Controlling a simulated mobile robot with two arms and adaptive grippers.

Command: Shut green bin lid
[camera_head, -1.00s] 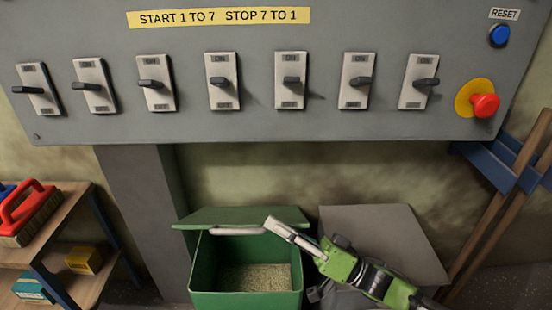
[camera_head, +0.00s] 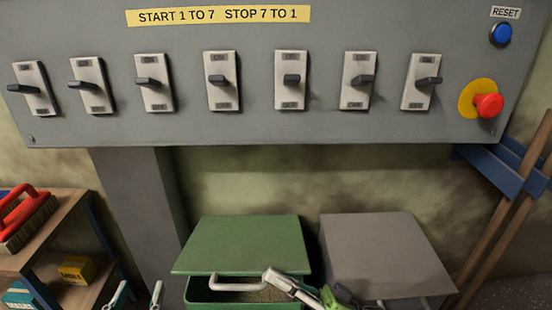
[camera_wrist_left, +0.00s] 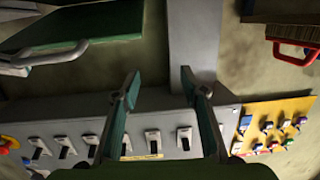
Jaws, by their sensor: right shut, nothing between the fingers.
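The green bin (camera_head: 205,296) stands below the panel, and grain shows through a gap at its front. Its green lid (camera_head: 245,243) slants over the opening, with its front edge raised above the rim and a pale handle (camera_head: 236,284) at that edge. My right gripper (camera_head: 270,276) is shut and empty at the right end of the handle; I cannot tell whether it touches. My left gripper (camera_head: 139,292) is open and empty, left of the bin. In the left wrist view its fingers (camera_wrist_left: 160,84) are spread apart, with the green lid (camera_wrist_left: 90,22) to their upper left.
A grey lid (camera_head: 380,255) is beside the green one on the right. The grey panel (camera_head: 330,128) with several switches and a red stop button (camera_head: 488,105) spans above. A shelf (camera_head: 45,235) with a red brush (camera_head: 25,215) stands at the left.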

